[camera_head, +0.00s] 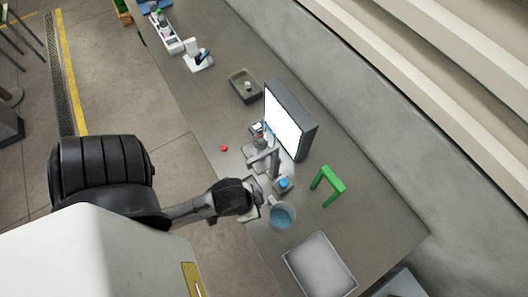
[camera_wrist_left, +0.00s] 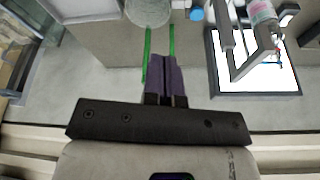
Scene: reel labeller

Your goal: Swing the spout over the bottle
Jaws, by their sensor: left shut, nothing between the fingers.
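A grey angled spout arm (camera_head: 263,157) stands on the bench in front of a bright screen; it also shows in the left wrist view (camera_wrist_left: 250,52). A clear bottle with a pink label (camera_wrist_left: 262,14) stands close by the spout arm; I cannot tell whether the spout is over its mouth. My left gripper (camera_head: 258,197) is to the front of the spout, apart from it. In the left wrist view its dark purple fingers (camera_wrist_left: 165,58) are shut with nothing between them. My right gripper is in neither view.
A blue-capped container (camera_head: 283,184) and a jug of blue liquid (camera_head: 281,215) stand near my left gripper. A green arch (camera_head: 333,180) and a grey tray (camera_head: 320,266) are to the right.

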